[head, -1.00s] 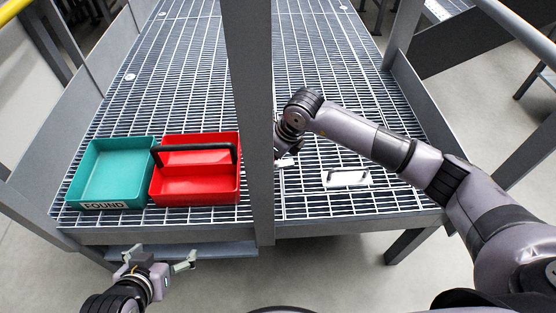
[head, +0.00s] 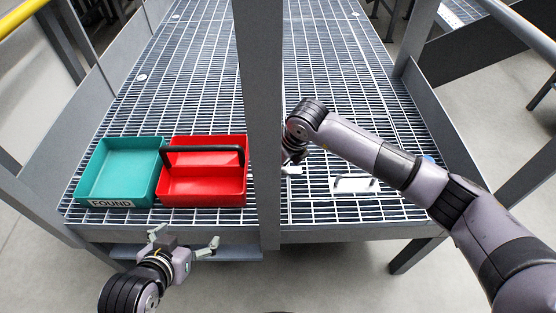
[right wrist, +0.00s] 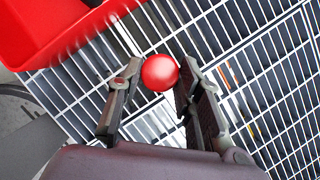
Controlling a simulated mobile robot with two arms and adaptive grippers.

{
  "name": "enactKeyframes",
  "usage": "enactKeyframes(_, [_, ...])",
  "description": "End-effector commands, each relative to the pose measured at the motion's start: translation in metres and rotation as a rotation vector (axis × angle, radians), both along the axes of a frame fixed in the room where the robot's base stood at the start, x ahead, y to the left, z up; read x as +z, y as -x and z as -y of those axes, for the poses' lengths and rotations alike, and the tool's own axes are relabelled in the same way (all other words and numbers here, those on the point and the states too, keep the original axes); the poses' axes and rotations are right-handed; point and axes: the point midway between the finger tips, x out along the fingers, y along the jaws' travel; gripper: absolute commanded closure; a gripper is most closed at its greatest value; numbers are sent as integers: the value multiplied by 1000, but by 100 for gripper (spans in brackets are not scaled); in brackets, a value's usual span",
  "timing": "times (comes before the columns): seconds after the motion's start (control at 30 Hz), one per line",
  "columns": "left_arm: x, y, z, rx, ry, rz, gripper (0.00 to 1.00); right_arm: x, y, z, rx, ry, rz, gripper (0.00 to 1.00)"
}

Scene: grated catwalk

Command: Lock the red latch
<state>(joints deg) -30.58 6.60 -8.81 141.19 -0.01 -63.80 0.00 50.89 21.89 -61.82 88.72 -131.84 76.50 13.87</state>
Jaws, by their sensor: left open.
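The red latch's round red knob (right wrist: 160,72) shows in the right wrist view, with part of a white plate (right wrist: 158,128) below it. My right gripper (right wrist: 160,68) is open, with one finger on each side of the knob. The knob looks very close to the right-hand finger; contact is unclear. In the head view the post hides most of this gripper and the knob; a bit of white plate (head: 292,170) shows beside the post. My left gripper (head: 186,236) is open and empty, in front of the platform's front edge.
A grey post (head: 264,120) stands between the bins and my right arm. A teal bin (head: 100,160) marked FOUND and a red handled bin (head: 205,190) sit left on the grating (head: 210,80). A white plate with a handle (head: 354,186) lies right. The far grating is clear.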

Motion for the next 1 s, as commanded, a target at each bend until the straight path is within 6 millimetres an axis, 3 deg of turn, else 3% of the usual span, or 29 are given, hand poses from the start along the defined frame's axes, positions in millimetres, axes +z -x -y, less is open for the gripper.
enactKeyframes(0.3, [-1, 0, 0, 0, 0, -2, 10, 0, 0, 0, -1, 0, -1, 48])
enactKeyframes(0.63, [-2, 3, 0, -2, -2, -9, 10, 3, 1, 1, 1, 0, 1, 48])
enactKeyframes(0.77, [-1, 2, 0, -2, -2, -7, 10, 19, 5, 5, 0, -1, 2, 48])
enactKeyframes(1.0, [-1, 2, 0, -1, -2, -5, 10, 67, 19, 19, 1, -1, 5, 48])
